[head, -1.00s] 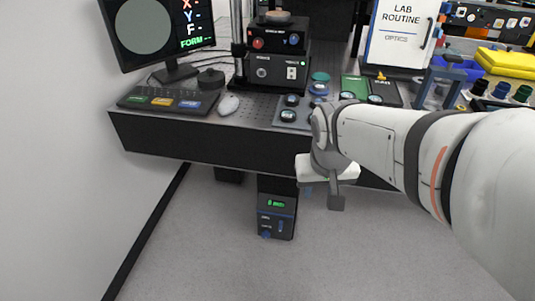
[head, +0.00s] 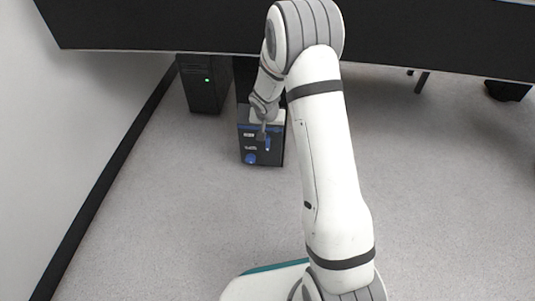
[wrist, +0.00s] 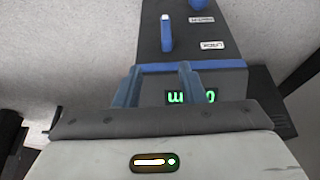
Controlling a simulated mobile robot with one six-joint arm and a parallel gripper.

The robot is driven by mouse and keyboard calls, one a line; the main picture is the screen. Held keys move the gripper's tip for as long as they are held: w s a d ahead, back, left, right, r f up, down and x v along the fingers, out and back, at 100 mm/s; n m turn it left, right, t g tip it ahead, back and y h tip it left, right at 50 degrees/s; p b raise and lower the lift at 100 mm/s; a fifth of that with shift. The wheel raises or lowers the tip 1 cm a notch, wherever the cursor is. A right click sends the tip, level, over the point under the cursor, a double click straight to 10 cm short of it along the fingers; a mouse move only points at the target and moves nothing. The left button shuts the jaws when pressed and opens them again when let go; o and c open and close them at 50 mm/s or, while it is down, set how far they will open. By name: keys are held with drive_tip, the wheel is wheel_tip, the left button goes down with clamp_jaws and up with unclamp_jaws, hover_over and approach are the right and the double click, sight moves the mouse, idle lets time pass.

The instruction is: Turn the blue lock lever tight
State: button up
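The blue lock lever (head: 267,144) is on the front of a dark box on the floor under the desk, right of a round blue knob (head: 250,158). In the wrist view the lever (wrist: 166,36) is a narrow blue bar with a pale end, lying along the panel's length. My gripper (head: 262,132) is at the upper part of the box, partly hiding it. In the wrist view my gripper (wrist: 160,72) is open, with an empty gap between its two fingers. The lever lies beyond the fingertips, apart from them.
A green display (wrist: 190,97) shows on the box, partly behind a finger. A black computer case (head: 203,84) stands left of the box. The dark desk front (head: 150,28) runs above. The grey floor (head: 170,200) before the box is clear.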

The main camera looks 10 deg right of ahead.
sight(268, 142)
drive_tip(key=b+x, duration=0.1)
drive_tip(key=x, duration=0.3)
drive_tip(key=a+b+x, duration=0.1)
drive_tip(key=x, duration=0.3)
drive_tip(key=b+x, duration=0.1)
drive_tip(key=x, duration=0.3)
drive_tip(key=shift+s+a+f, duration=0.1)
drive_tip(key=shift+s+f, duration=0.1)
drive_tip(key=shift+f, duration=0.2)
drive_tip(key=c, duration=0.8)
